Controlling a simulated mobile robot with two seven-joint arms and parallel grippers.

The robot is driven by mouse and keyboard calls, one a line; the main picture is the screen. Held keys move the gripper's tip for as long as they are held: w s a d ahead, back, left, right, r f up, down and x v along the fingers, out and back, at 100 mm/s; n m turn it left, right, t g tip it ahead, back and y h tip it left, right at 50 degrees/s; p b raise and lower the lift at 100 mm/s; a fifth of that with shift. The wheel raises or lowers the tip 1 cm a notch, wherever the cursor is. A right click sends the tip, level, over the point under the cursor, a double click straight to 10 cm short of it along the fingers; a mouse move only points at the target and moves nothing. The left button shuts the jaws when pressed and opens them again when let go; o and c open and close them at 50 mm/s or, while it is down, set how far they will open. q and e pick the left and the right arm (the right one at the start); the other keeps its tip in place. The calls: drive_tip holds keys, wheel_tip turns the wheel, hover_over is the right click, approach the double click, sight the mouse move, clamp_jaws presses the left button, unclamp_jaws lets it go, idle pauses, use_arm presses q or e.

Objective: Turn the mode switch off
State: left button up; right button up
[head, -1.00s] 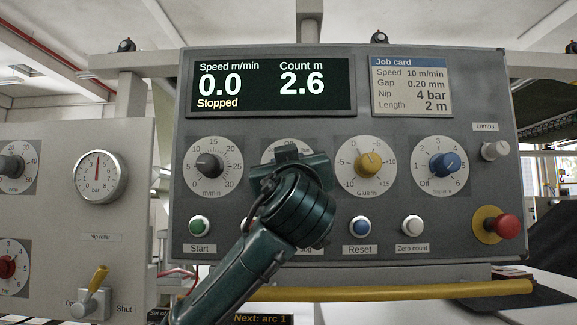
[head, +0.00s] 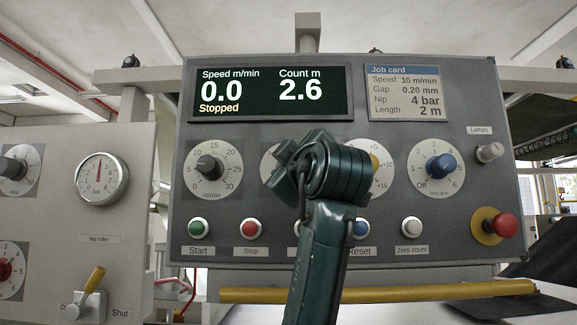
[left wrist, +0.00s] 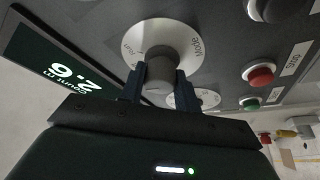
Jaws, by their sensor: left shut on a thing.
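The mode switch is a grey knob (left wrist: 160,75) on a round white dial (left wrist: 180,38) marked "Mode" and "Run" in the left wrist view. My left gripper (left wrist: 155,82) is shut on this knob, with one finger on each side of it. In the head view my left gripper (head: 300,160) and its wrist cover the knob and most of its dial (head: 268,165). Which mark the knob points to cannot be told. My right gripper is not in view.
The panel display (head: 270,92) reads 0.0 speed, count 2.6, "Stopped". Close by are the speed knob (head: 209,167), the yellow glue knob (head: 375,165), the Start button (head: 198,228), the Stop button (head: 250,229) and a red emergency button (head: 502,225).

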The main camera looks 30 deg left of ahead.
use_arm(q)
drive_tip(key=shift+n, duration=0.7)
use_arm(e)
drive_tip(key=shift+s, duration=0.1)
use_arm(q)
drive_tip(key=shift+g, duration=0.4)
drive_tip(key=o, duration=1)
drive_tip(key=shift+s, duration=0.1)
drive_tip(key=b+v, duration=0.2)
drive_tip(key=v, duration=1.1)
drive_tip(key=shift+f, duration=0.15)
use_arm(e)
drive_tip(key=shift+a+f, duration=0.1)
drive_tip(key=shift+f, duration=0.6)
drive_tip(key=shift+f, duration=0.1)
